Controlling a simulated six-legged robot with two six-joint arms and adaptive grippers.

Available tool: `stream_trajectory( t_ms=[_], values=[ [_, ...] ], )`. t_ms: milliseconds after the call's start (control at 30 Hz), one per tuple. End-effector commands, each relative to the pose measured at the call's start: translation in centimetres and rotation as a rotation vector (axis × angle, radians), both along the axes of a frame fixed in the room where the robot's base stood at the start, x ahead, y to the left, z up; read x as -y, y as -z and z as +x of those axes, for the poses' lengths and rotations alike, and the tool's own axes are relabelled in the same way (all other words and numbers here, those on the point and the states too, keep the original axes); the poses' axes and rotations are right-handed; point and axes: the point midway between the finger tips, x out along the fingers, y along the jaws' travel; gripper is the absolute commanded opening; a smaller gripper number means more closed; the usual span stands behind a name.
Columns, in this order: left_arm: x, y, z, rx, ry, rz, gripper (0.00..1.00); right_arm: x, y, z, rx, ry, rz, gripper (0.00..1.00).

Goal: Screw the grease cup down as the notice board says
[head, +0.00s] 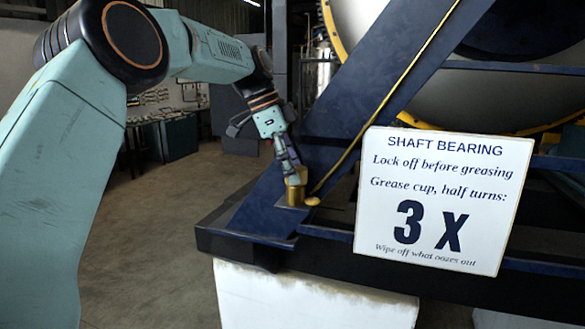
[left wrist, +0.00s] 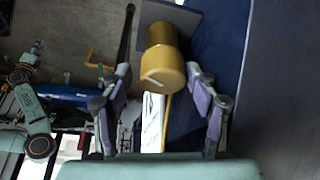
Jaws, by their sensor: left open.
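The brass grease cup (head: 296,188) stands on a blue steel base at the foot of a slanted beam. In the left wrist view the cup (left wrist: 163,60) shows a round cap with a pale line on its end. My left gripper (head: 290,166) is at the cup, its fingers just above or around its top. In the left wrist view the open left gripper (left wrist: 158,85) has one finger on each side of the cap, with gaps to both. The white notice board (head: 443,200) reads "Shaft bearing", "Lock off before greasing", "Grease cup, half turns: 3 x", "Wipe off what oozes out".
The blue slanted beam (head: 375,90) rises close beside the cup, with a thin yellow pipe (head: 385,95) along it. A white plinth (head: 310,300) carries the dark frame. Open floor (head: 165,240) lies to the left. An arm, apparently mine (left wrist: 30,110), shows at the wrist view's left.

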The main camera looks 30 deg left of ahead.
Motion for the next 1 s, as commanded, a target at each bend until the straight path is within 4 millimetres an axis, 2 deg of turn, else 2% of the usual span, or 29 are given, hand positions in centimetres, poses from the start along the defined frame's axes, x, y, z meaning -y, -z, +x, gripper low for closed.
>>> stream_trajectory(
  t_ms=[267,500,700,1000],
  values=[
    [-0.5,-1.3,0.0,0.013,-0.004,0.003,0.69,0.0,0.0,0.0,0.0,0.0,0.0,0.4],
    [-1.7,-4.6,-0.8,0.013,-0.004,0.003,0.69,0.0,0.0,0.0,0.0,0.0,0.0,0.4],
    [-2.4,-6.7,-1.4,0.008,-0.002,0.002,0.69,0.0,0.0,0.0,0.0,0.0,0.0,0.4],
    [-2.6,-7.6,-1.8,0.003,-0.001,0.0,0.69,0.0,0.0,0.0,0.0,0.0,0.0,0.4]
  ],
)
